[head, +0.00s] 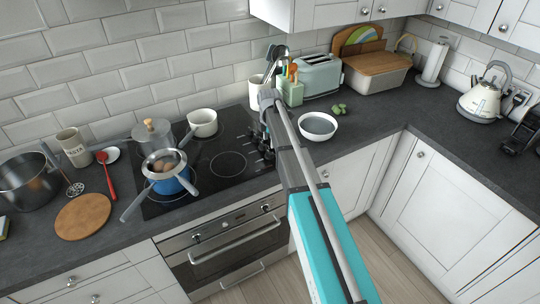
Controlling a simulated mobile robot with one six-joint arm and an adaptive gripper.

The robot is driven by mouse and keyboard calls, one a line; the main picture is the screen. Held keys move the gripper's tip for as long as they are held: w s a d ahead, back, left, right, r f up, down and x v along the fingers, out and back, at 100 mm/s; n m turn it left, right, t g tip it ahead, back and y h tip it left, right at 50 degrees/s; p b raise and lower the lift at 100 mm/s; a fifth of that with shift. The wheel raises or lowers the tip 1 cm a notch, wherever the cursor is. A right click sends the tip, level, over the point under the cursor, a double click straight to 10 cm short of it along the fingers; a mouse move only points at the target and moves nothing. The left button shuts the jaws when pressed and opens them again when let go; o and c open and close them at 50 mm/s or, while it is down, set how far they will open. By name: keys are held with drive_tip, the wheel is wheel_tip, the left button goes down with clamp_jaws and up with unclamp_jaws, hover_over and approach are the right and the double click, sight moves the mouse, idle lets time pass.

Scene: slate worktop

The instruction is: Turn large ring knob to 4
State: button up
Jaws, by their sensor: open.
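The black glass hob (228,165) is set in the worktop, with several dark control knobs (256,141) along its right edge. Which one is the large ring knob, and what its pointer reads, is too small to tell. My gripper (264,128) is small and dark at the far end of my arm, right by these knobs. It is open; its fingers blend with the knobs, and I cannot tell whether they touch or surround one. My arm hides part of the hob's right side.
A blue pan (174,185) with a strainer of eggs on it, a lidded grey pot (152,134) and a white pot (203,122) stand on the hob. The right worktop's front is clear.

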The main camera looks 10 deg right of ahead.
sight(269, 152)
drive_tip(key=shift+f+b, duration=2.6)
drive_tip(key=shift+f, duration=0.3)
drive_tip(key=c, duration=0.9)
drive_tip(key=shift+o, duration=0.2)
